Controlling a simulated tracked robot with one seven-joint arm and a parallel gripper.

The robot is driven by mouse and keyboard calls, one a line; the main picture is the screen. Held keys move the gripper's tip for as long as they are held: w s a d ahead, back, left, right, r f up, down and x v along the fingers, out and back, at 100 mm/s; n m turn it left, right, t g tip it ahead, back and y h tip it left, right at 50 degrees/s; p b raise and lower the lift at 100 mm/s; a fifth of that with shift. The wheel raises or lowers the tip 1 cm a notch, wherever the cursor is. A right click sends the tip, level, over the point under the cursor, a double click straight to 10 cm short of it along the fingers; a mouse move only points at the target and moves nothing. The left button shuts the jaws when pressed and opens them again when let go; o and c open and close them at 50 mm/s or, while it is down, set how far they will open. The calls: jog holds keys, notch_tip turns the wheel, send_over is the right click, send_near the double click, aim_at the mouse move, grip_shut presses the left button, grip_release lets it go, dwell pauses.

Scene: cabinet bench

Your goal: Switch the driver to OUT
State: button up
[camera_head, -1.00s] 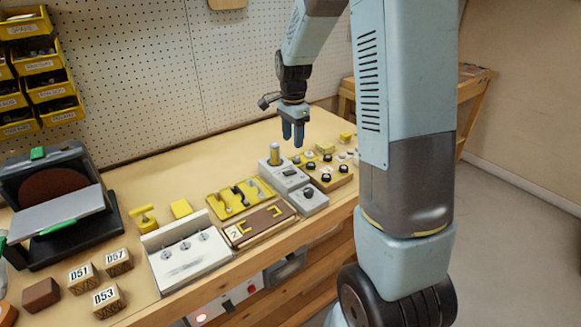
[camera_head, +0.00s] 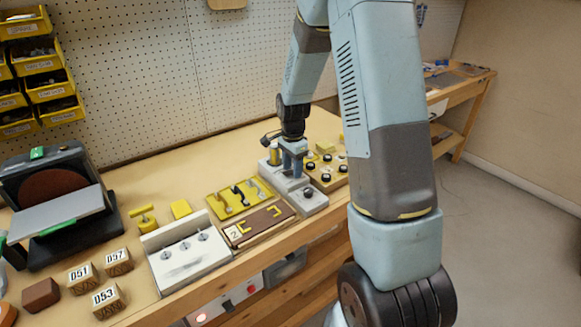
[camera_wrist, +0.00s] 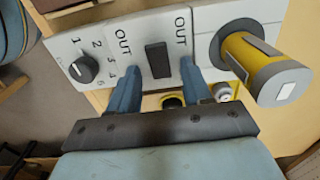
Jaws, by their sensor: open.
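A light grey driver unit (camera_head: 272,173) stands on the bench, partly hidden behind my gripper (camera_head: 293,168) in the head view. In the wrist view its panel (camera_wrist: 133,62) has a small black switch (camera_wrist: 157,60) between two labels that both read OUT. The driver (camera_wrist: 262,65), a yellow and grey cylinder, sits in a round holder at the right. My gripper (camera_wrist: 159,74) is open and empty. Its fingertips lie one to each side of the switch's lower end in the picture; I cannot tell whether they touch the panel.
A numbered black dial (camera_wrist: 84,69) sits left of the switch. A wooden block with several black knobs (camera_head: 326,168) stands to the right on the bench. A yellow tool tray (camera_head: 215,205) and a brown board (camera_head: 262,222) lie to the left. A pegboard (camera_head: 150,70) stands behind.

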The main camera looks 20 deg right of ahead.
grip_shut()
dwell(0.3)
jog(key=shift+s+a+f+t+h, duration=0.1)
jog(key=shift+s+a+t+h, duration=0.05)
jog(key=shift+h, duration=0.45)
jog(key=shift+s+a+t+h, duration=0.15)
jog(key=shift+h, duration=0.45)
jog(key=shift+a+t+h, duration=0.25)
jog(key=shift+t+h, duration=0.05)
jog(key=shift+h, duration=0.7)
jog(key=shift+c, duration=1)
grip_release()
jog(key=shift+s, duration=0.1)
jog(key=shift+o, duration=1)
jog(key=shift+r, duration=0.2)
